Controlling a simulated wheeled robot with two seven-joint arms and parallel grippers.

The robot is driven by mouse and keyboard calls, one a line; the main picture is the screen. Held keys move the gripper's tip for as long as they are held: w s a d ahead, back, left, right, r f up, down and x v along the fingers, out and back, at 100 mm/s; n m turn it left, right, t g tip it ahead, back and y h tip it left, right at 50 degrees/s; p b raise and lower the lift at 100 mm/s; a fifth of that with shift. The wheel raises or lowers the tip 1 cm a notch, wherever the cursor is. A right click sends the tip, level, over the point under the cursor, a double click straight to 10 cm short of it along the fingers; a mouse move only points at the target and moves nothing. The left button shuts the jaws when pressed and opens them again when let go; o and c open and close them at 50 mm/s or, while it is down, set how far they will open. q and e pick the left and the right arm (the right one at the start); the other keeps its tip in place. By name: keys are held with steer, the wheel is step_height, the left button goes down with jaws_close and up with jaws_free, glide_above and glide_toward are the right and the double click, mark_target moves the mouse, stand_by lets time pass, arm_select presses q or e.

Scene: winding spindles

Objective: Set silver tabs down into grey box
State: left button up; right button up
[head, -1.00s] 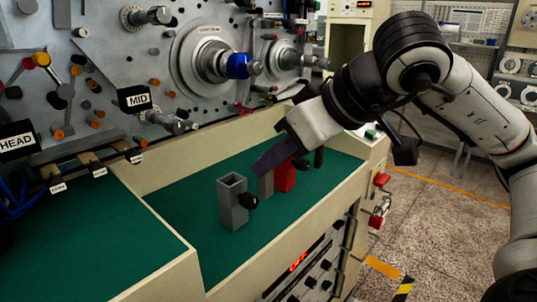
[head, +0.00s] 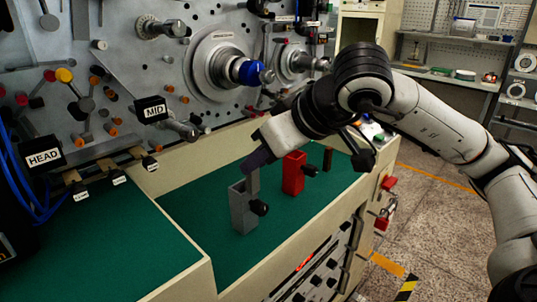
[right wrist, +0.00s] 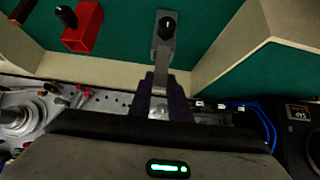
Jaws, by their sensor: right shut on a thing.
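The grey box (head: 243,213) stands upright on the green mat, with a black knob on its side. It is also at the top of the right wrist view (right wrist: 161,55). My right gripper (head: 257,163) is shut on a silver tab (head: 254,182) right above the box. The tab hangs upright, its lower end at the box's open top; how far it reaches inside is hidden. In the right wrist view the dark fingers (right wrist: 162,92) point at the box. My left gripper is not in view.
A red box (head: 293,174) with a black knob stands behind the grey box, and a dark post (head: 328,159) beyond it. A cream rim (head: 292,240) borders the recessed green mat. The machine panel with spindles rises behind. Mat left of the grey box is clear.

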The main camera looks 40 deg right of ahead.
mark_target(248, 176)
steer(key=shift+w+a+r+p, duration=0.1)
steer(key=shift+w+p, duration=0.25)
steer(key=shift+w, duration=0.4)
steer(key=shift+w+a+r+p, duration=0.1)
steer(key=shift+w+p, duration=0.25)
steer(key=shift+w, duration=0.35)
step_height(248, 176, down, 3)
steer(key=b, duration=0.3)
steer(key=shift+w+f, duration=0.1)
steer(key=shift+f+b, duration=0.45)
steer(key=shift+f, duration=0.3)
steer(key=shift+f+b, duration=0.2)
steer(key=shift+b, duration=0.15)
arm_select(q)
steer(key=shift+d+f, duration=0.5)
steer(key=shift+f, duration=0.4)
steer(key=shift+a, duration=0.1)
arm_select(e)
steer(key=o, duration=0.9)
